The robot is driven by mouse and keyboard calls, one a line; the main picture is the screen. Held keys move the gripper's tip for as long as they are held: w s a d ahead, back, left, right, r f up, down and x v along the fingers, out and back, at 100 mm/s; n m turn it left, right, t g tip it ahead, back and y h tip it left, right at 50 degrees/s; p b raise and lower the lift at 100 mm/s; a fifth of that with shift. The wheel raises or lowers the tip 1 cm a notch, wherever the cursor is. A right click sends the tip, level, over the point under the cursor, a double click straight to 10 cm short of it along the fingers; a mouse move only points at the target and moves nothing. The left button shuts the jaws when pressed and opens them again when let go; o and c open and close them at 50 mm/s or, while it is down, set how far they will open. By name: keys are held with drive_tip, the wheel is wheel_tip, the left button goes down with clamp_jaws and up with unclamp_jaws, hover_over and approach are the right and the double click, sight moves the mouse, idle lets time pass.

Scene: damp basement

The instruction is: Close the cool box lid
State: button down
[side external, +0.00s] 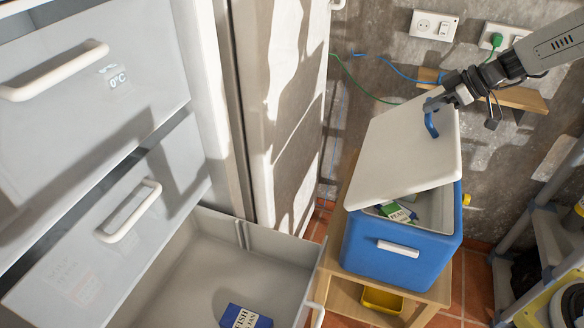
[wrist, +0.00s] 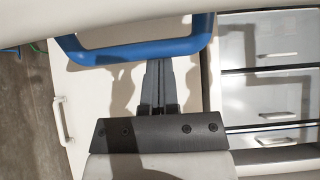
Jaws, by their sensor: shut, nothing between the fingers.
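The blue cool box (side external: 385,257) stands on a low wooden stand. Its pale lid (side external: 400,155) is tilted, partly open, with a gap along the front edge. A packet with green on it (side external: 398,212) shows inside through the gap. A blue handle (side external: 431,123) sits on the lid near its raised far part; it also spans the top of the wrist view (wrist: 135,50). My gripper (side external: 438,103) is at this handle, with its fingers (wrist: 158,65) shut and empty. The fingertips are close to the handle's bar; I cannot tell whether they touch it.
An open freezer drawer (side external: 190,270) at left holds a blue packet (side external: 245,317). The tall pale freezer door (side external: 285,110) stands left of the cool box. A shelf rack (side external: 545,230) is at right. A small wooden shelf (side external: 520,99) and sockets (side external: 434,25) are on the wall behind.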

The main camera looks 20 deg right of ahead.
drive_tip(key=s+d+f, duration=0.5)
drive_tip(key=shift+f, duration=0.25)
drive_tip(key=s+d+f, duration=0.3)
drive_tip(key=f, duration=0.4)
drive_tip(key=shift+d+f, duration=0.15)
drive_tip(key=shift+f, duration=0.25)
drive_tip(key=shift+s, duration=0.15)
drive_tip(key=s+d+f, duration=0.5)
drive_tip(key=s+d, duration=0.1)
